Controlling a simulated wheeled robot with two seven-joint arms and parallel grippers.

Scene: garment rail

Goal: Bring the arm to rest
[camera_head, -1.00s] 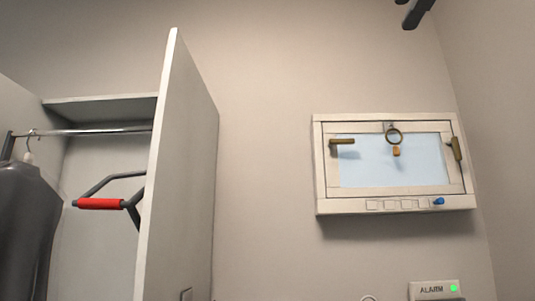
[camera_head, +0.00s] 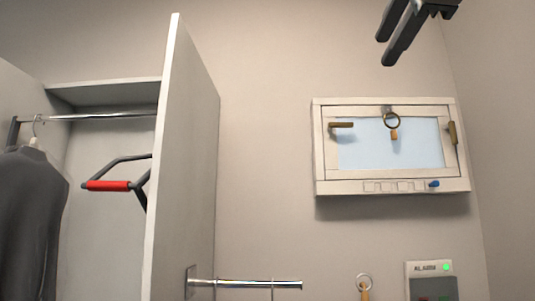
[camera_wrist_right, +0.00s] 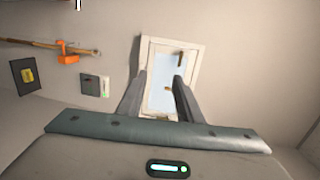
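My left gripper is in neither view.
An open wardrobe door (camera_head: 180,160) stands left of centre. Inside are a dark garment (camera_head: 30,215) on a rail (camera_head: 90,116) and a bent dark bar with a red sleeve (camera_head: 108,186). A short metal rail (camera_head: 245,284) juts right. An alarm box (camera_head: 430,283) sits lower right.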

